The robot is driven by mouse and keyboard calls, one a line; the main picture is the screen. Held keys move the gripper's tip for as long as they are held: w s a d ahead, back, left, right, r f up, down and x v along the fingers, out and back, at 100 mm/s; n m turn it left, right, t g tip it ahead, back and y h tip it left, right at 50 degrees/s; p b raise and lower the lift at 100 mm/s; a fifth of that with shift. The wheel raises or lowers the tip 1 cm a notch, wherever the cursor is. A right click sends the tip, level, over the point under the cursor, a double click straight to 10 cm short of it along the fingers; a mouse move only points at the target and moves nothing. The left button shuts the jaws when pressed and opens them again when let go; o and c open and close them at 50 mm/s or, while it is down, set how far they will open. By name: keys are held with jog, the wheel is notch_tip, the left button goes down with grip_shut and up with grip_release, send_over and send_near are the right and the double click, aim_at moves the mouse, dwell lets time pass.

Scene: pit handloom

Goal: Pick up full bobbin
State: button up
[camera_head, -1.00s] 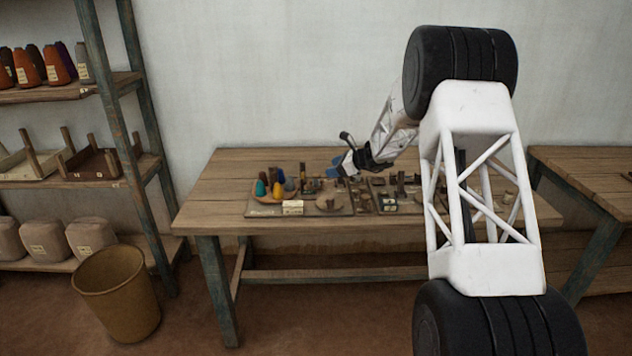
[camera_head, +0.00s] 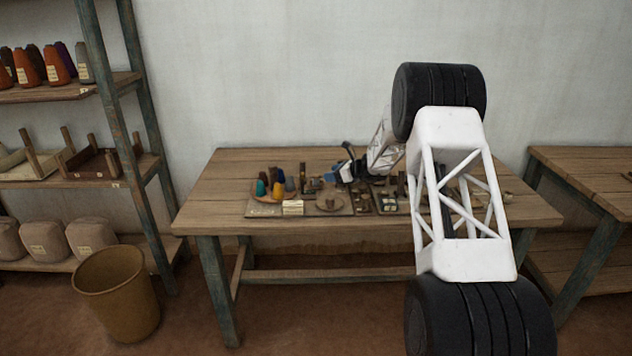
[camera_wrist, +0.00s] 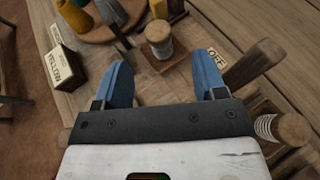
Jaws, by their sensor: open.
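In the wrist view, an upright bobbin (camera_wrist: 158,38) wound with pale grey thread stands on a small dark wooden base, just beyond the gap between my fingers. Whether it is the full bobbin I cannot tell for sure. My gripper (camera_wrist: 163,68) is open, its two blue fingers apart with nothing between them. The bobbin is beyond the fingertips and not touched. In the head view my gripper (camera_head: 331,177) is low over the middle of the worktable, among small items too small to tell apart.
A wooden piece with pale windings (camera_wrist: 288,128) and a thick peg (camera_wrist: 250,62) are close on the right. On the worktable (camera_head: 225,185), coloured cones (camera_head: 261,188) stand left of my gripper.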

aim_at(317, 174)
jog(key=shift+x, duration=0.95)
jog(key=shift+a, duration=0.1)
jog(key=shift+x, duration=2.45)
jog(key=shift+a+r, duration=0.1)
jog(key=shift+a, duration=0.05)
jog(key=c, duration=1.1)
jog(key=shift+o, duration=0.2)
notch_tip(317, 174, up, 10)
